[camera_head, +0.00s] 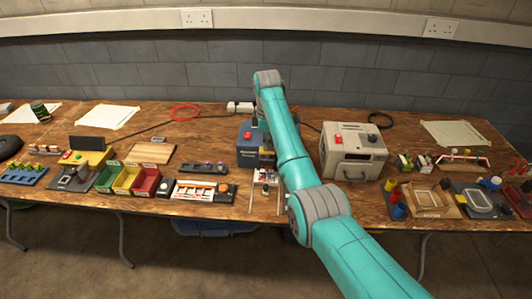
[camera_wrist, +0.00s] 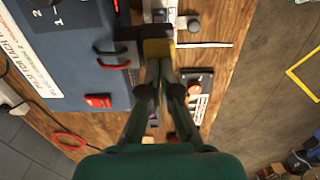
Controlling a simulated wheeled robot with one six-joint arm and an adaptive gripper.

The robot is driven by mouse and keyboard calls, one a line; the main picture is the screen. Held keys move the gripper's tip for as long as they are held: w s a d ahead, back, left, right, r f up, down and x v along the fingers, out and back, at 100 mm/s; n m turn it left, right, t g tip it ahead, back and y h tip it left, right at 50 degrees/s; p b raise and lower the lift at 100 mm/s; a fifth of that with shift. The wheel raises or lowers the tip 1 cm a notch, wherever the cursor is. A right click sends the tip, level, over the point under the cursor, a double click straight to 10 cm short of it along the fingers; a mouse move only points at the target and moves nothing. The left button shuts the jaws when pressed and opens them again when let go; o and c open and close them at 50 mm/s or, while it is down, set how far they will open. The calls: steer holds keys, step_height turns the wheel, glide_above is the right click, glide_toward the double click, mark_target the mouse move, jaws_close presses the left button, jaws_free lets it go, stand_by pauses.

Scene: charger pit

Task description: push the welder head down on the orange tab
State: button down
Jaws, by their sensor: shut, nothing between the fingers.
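The blue spot-welder box (camera_head: 250,157) stands on the bench left of my arm in the head view, and its blue body (camera_wrist: 85,60) fills the left of the wrist view. A dark arm reaches from it to a yellow-faced block, which looks like the welder head (camera_wrist: 158,50). My gripper (camera_wrist: 160,68) is shut and empty, with its fingertips at the near edge of that block. I cannot tell whether they touch it. My arm hides the gripper in the head view. I cannot make out the orange tab; the head and fingers cover the spot below.
A grey machine (camera_head: 353,152) stands close right of my arm. A white rod (camera_wrist: 206,45) and a dark panel (camera_wrist: 197,88) lie near my fingers.

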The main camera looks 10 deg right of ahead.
steer(key=shift+r, duration=2.6)
